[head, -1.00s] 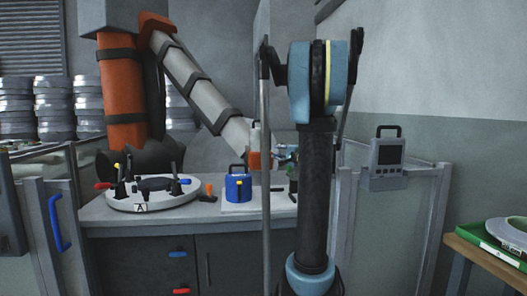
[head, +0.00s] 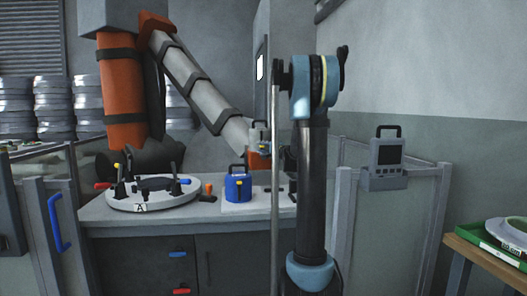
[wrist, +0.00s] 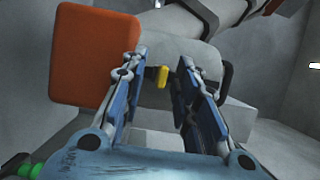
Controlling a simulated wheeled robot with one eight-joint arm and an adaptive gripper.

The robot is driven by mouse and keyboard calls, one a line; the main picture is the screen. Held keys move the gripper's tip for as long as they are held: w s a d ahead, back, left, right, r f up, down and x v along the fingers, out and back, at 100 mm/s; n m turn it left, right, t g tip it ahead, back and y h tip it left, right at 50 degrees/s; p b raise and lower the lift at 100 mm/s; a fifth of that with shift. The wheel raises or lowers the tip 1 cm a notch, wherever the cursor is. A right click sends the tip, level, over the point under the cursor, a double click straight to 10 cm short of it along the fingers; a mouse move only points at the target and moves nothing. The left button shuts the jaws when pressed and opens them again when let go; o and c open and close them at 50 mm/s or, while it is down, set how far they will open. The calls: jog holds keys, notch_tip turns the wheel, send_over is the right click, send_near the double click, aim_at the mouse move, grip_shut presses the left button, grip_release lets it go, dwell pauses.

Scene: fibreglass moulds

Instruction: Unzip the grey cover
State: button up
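A pale grey cover with black straps (head: 190,80) wraps the sloping link of the large orange-and-grey arm; part of it shows at the top of the wrist view (wrist: 215,10). A small yellow tab (wrist: 162,77) stands in front of a grey surface in the wrist view, and shows tiny in the head view (head: 262,149). My gripper (wrist: 160,65) is open, its two blue-padded fingers on either side of the tab with gaps. I see nothing held. In the head view my own arm mostly hides my gripper.
An orange block (wrist: 95,55) is close beside the left finger; a black handle (wrist: 226,82) is close beside the right one. Below, the bench (head: 150,222) holds a round mould (head: 150,203) and a blue case (head: 238,190). A grey device (head: 388,158) hangs on the right fence.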

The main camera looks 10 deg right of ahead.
aim_at(259, 132)
jog(key=shift+c, duration=0.5)
grip_shut()
jog(key=shift+r, duration=3.7)
jog(key=shift+o, duration=0.5)
grip_release()
jog(key=v, duration=1.2)
jog(key=shift+a+f, duration=0.1)
